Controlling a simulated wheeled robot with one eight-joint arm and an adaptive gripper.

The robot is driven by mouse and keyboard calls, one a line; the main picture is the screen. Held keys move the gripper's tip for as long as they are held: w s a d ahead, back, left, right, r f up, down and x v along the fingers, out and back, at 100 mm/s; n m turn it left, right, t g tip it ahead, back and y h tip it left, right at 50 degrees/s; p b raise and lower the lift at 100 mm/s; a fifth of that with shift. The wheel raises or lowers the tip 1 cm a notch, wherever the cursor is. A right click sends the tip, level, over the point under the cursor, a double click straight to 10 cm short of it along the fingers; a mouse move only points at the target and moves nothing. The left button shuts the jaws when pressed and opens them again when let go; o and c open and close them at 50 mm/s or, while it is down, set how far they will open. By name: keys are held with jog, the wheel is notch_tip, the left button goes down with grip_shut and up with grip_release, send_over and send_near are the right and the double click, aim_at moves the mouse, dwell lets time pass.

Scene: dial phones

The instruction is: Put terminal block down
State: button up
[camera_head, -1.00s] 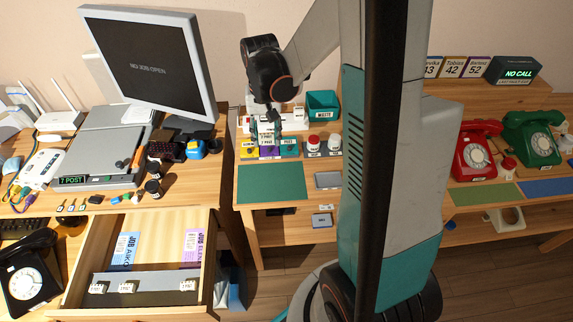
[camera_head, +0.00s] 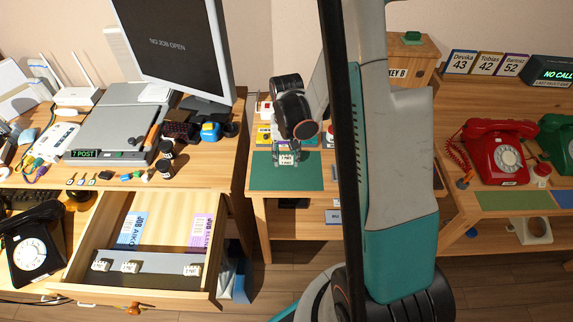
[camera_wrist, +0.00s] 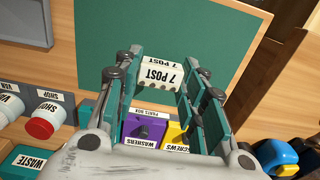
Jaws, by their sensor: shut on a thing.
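The terminal block, white with a black "7 POST" label (camera_wrist: 160,75), sits between the fingers of my gripper (camera_wrist: 158,88) in the wrist view. In the head view the block (camera_head: 286,160) shows small below my gripper (camera_head: 287,150). My gripper is shut on it, over the near part of the parts box and the edge of the green mat (camera_head: 268,178). The mat (camera_wrist: 100,35) is bare in the wrist view. I cannot tell the exact height of the block above the mat.
The parts box with purple washers and yellow screws bins (camera_wrist: 150,130) lies beside the mat. An open drawer (camera_head: 150,235) holds several small white blocks and job cards. Red and green phones stand right.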

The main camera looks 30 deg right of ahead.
aim_at(286, 157)
jog(key=shift+f+b, duration=0.65)
jog(key=shift+f, duration=1.25)
jog(key=shift+f, duration=0.2)
jog(key=o, duration=0.9)
jog(key=shift+r, duration=0.1)
jog(key=shift+r, duration=0.1)
notch_tip(286, 157, up, 12)
jog(key=p, duration=0.4)
jog(key=shift+p, duration=0.4)
